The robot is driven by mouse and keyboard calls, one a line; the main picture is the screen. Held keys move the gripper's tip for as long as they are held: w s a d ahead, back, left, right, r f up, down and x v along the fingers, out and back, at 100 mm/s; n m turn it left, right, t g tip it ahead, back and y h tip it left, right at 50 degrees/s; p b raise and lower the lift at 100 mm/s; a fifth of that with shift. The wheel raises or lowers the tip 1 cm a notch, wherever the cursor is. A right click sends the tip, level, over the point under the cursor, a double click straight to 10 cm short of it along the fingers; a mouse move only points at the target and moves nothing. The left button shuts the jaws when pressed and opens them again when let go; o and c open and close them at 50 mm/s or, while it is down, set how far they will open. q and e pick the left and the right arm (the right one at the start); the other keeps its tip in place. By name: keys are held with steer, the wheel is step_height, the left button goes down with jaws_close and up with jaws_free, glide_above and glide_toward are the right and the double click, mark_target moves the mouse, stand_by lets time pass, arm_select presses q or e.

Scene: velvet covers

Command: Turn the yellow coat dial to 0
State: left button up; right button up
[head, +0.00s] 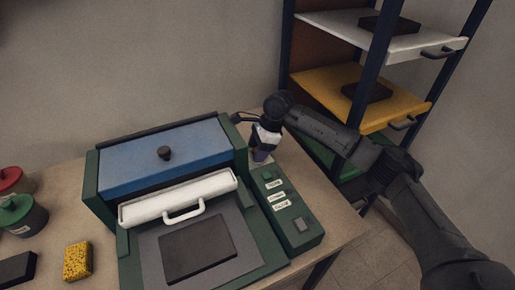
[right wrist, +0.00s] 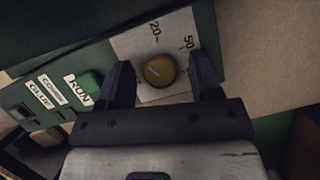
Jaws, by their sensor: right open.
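The yellow coat dial (right wrist: 159,71) is a round knob on a white scale plate (right wrist: 138,36) in the right wrist view. The plate shows a 20 and a 50; no 0 can be made out. A faint line marks the knob's face, but I cannot tell which number it points to. My right gripper (right wrist: 165,77) is open, with one finger on each side of the dial and a gap to both. In the head view my right gripper (head: 263,153) points down at the back of the green control panel (head: 292,243) and hides the dial. My left gripper is not in view.
Left of the panel stands a green machine with a blue lid (head: 165,155) and a white handled bar (head: 180,198). A yellow sponge (head: 77,261) and jars (head: 22,215) lie further left. A rack with a yellow shelf (head: 345,92) stands behind my right arm.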

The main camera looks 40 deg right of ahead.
steer(key=p+v, duration=0.2)
steer(key=v, duration=1.2)
steer(key=shift+p, duration=0.35)
steer(key=shift+a+f, duration=0.1)
steer(key=shift+w, duration=0.1)
